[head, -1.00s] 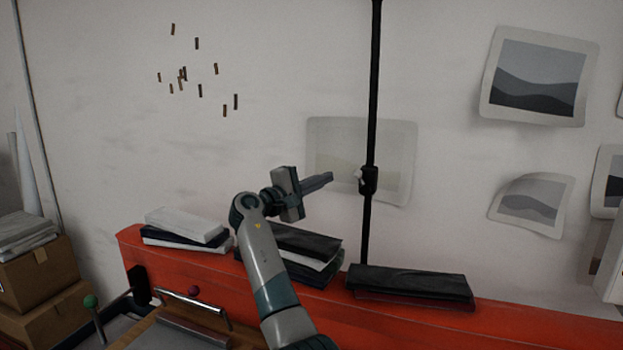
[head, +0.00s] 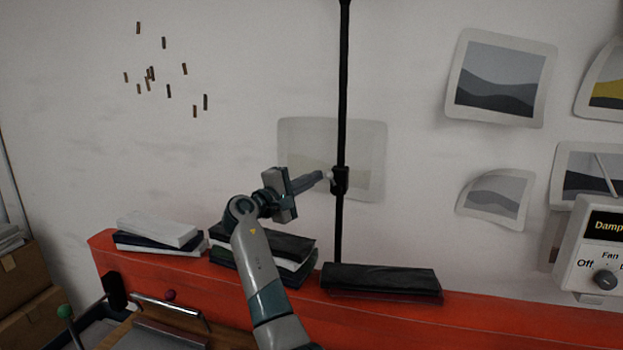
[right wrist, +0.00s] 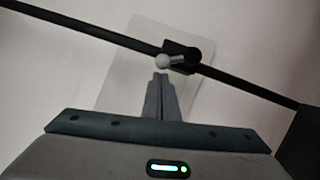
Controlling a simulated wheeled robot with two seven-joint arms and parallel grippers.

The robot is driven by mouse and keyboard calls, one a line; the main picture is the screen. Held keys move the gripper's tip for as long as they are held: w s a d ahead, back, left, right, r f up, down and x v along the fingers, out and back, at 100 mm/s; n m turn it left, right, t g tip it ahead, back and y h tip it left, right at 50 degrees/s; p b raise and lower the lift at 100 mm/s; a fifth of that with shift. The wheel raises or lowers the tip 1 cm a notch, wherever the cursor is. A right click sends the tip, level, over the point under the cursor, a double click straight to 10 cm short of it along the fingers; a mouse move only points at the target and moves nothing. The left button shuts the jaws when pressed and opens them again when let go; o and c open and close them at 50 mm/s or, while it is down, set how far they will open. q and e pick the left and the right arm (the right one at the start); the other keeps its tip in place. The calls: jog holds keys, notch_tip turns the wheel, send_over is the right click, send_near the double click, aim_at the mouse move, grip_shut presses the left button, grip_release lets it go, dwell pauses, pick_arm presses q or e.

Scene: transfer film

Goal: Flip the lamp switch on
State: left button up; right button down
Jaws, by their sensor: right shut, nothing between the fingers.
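A thin black lamp pole (head: 342,90) stands upright in front of the wall. A black switch box (head: 340,181) sits on it, with a small pale-tipped lever (head: 331,177) on its left side. In the right wrist view the switch box (right wrist: 181,54) carries a short lever with a white ball tip (right wrist: 163,61). My right gripper (head: 326,176) is shut and empty, its fingertips at the lever in the head view. In the right wrist view its fingertips (right wrist: 160,76) are just below the ball; I cannot tell whether they touch. My left gripper is not in view.
An orange-red ledge (head: 480,315) runs below, bearing a white stack (head: 157,230), a dark stack (head: 270,245) and black folded cloth (head: 380,279). A control box (head: 600,245) marked "Damp" is at the right edge. Pictures (head: 500,78) hang on the wall.

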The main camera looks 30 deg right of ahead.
jog(key=shift+s+d+r+m+y+b, duration=0.15)
jog(key=shift+r+m+y+b, duration=0.25)
jog(key=shift+m, duration=0.2)
dwell(0.3)
jog(key=m, duration=0.1)
jog(key=s+d+r+m+y+b, duration=0.1)
jog(key=m+b, duration=0.1)
jog(key=m, duration=0.1)
jog(key=shift+s+d+r+y, duration=0.15)
jog(key=shift+s+r+y, duration=0.15)
jog(key=shift+r+y, duration=0.1)
jog(key=shift+s+d+r+m+y+b, duration=0.25)
jog(key=shift+s+d+m+y, duration=0.4)
jog(key=shift+m, duration=0.5)
jog(key=shift+s+d+r+m+y+b, duration=0.1)
jog(key=shift+s+d+r+m+y, duration=0.15)
jog(key=shift+s+d+m+y, duration=0.65)
jog(key=shift+w+a+m+t+h, duration=0.2)
jog(key=shift+a+m+t+h, duration=0.1)
jog(key=shift+a, duration=0.1)
